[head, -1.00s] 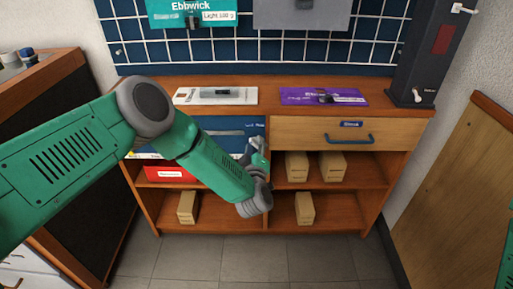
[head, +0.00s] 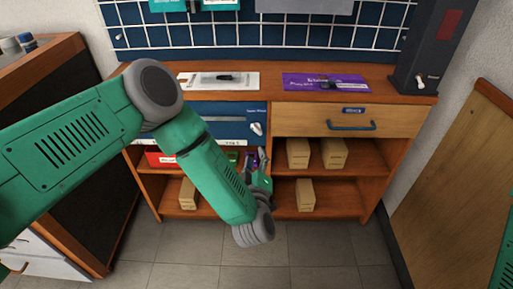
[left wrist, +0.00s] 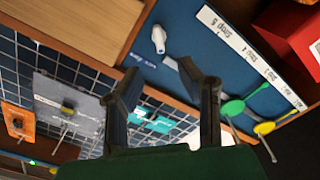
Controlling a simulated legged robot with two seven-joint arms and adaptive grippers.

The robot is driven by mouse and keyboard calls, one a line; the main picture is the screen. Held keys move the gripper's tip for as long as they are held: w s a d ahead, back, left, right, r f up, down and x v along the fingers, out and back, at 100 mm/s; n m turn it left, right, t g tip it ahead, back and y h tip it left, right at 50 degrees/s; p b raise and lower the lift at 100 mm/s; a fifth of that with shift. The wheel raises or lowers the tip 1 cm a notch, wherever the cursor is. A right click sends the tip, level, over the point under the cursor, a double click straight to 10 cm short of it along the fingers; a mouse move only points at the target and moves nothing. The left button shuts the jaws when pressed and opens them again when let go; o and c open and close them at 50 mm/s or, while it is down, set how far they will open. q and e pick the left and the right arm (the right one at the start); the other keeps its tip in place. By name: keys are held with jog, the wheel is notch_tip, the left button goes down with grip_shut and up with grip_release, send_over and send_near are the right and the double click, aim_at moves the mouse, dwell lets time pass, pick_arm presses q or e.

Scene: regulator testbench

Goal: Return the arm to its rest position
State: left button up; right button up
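My left arm (head: 80,140) reaches in from the left and bends down at a grey joint in front of the bench. My left gripper (head: 262,162) is small and partly hidden behind its forearm in the head view, in front of the shelves. In the left wrist view my left gripper (left wrist: 166,84) shows two dark fingers spread apart with nothing held between them. A green sliver of my right arm (head: 504,262) shows at the right edge, and its gripper is out of view.
The wooden bench (head: 262,95) carries a white card (head: 215,81) and a purple card (head: 318,82). Below are a closed drawer (head: 345,120), a blue panel (head: 232,112) and several cardboard boxes (head: 305,195) on shelves. A dark post (head: 425,55) stands right. The floor in front is clear.

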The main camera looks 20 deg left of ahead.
pick_arm(q)
jog(key=shift+s+d, duration=0.1)
jog(key=shift+s, duration=0.25)
jog(key=s+a+f+m+g+h+p, duration=0.1)
jog(key=s+f+m+g+h+p, duration=0.3)
jog(key=s, duration=0.4)
jog(key=s+f+m+g+h+p, duration=0.2)
jog(key=s+m+g+h+p, duration=0.1)
jog(key=s+m+g, duration=0.4)
jog(key=s+a+r+g+p, duration=0.1)
jog(key=s+a+g, duration=0.1)
jog(key=s, duration=0.4)
jog(key=s+a+r+m+g+y, duration=0.1)
jog(key=s+a+g, duration=0.1)
jog(key=s+a, duration=0.3)
jog(key=s+a+r+m+g+y+p, duration=0.1)
jog(key=s+a, duration=0.3)
jog(key=s, duration=0.5)
jog(key=shift+g+p, duration=0.35)
jog(key=shift+g, duration=0.05)
